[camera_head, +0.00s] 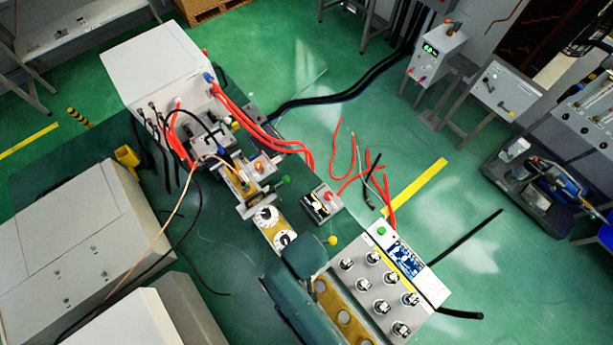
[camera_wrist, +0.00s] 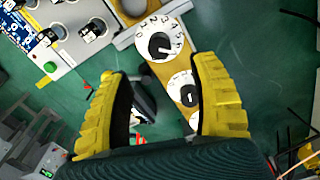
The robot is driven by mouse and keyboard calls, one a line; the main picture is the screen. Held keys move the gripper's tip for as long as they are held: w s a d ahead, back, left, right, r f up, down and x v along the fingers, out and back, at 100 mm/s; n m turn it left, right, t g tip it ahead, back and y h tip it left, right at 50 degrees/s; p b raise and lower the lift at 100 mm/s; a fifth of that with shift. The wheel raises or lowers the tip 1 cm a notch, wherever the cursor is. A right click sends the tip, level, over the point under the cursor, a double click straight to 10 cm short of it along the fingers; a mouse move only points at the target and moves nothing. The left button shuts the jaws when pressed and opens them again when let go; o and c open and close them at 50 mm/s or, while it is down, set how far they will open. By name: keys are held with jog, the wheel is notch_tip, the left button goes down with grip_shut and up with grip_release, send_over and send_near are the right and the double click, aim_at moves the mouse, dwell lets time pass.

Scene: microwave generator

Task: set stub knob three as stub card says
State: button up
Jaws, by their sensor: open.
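White numbered dials with dark knobs sit in a row on a brass-coloured bar. Two show in the head view, an upper dial (camera_head: 266,215) and a lower dial (camera_head: 283,240) beside my arm. I cannot tell which is knob three, nor read the settings surely. No card is clearly legible as the stub card. My gripper (camera_wrist: 163,66) is open, its yellow fingers wide apart and empty, above the bar.
A panel (camera_head: 380,290) with several knobs and a blue printed board (camera_head: 405,262) stands right of my arm. A small dark meter box (camera_head: 321,204) is near the bar. Red hoses (camera_head: 265,128) and a white cabinet (camera_head: 158,70) are behind. Green floor lies around.

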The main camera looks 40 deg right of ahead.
notch_tip(320, 180, down, 9)
jog(key=shift+d+f+b, duration=0.1)
jog(key=shift+b, duration=0.2)
grip_shut()
